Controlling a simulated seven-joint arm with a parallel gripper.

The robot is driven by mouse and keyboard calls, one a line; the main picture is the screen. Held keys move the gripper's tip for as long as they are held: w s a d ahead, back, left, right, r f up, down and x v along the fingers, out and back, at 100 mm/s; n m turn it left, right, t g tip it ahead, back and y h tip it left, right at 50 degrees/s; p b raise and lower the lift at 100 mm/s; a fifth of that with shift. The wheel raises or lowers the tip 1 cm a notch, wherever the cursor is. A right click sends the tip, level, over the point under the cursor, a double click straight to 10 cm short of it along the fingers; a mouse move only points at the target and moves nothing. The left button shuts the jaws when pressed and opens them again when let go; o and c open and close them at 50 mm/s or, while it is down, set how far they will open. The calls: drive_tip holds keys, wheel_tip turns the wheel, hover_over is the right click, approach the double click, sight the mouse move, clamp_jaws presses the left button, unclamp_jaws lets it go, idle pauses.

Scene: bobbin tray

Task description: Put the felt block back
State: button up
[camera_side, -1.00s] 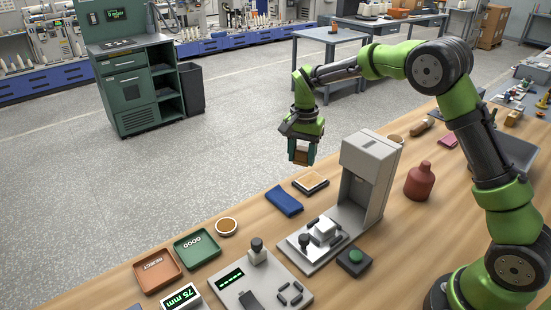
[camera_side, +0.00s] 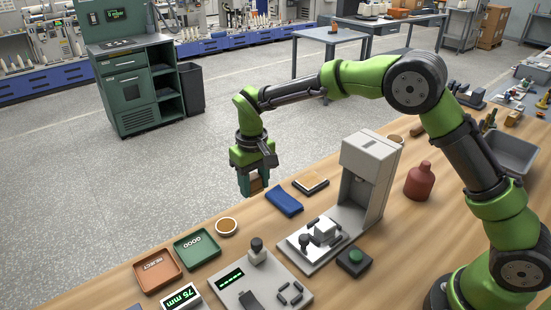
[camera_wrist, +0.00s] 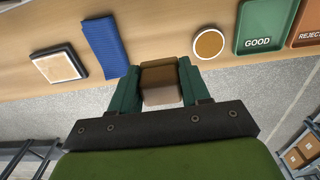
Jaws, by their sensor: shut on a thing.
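My gripper (camera_side: 253,187) is shut on a brown block, which I take to be the felt block (camera_side: 258,184). In the wrist view the block (camera_wrist: 160,82) sits between the two green fingers (camera_wrist: 160,88), with a darker brown face and a paler lower face. The gripper holds it in the air near the bench's far edge, by the blue cloth (camera_side: 284,202) and the round tan-topped dish (camera_side: 226,226). A square dark-rimmed tray (camera_side: 324,188) with a pale inside lies right of the cloth; it also shows in the wrist view (camera_wrist: 36,64). The block's far side is hidden.
A green GOOD tray (camera_side: 197,249) and an orange REJECT tray (camera_side: 158,270) lie left of the round dish.

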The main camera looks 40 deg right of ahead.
sight(257, 218)
wheel_tip(257, 218, down, 9)
drive_tip(key=shift+r, duration=0.2)
idle(0.3)
drive_tip(key=o, duration=0.9)
drive_tip(key=shift+f, duration=0.1)
drive_tip(key=shift+o, duration=0.2)
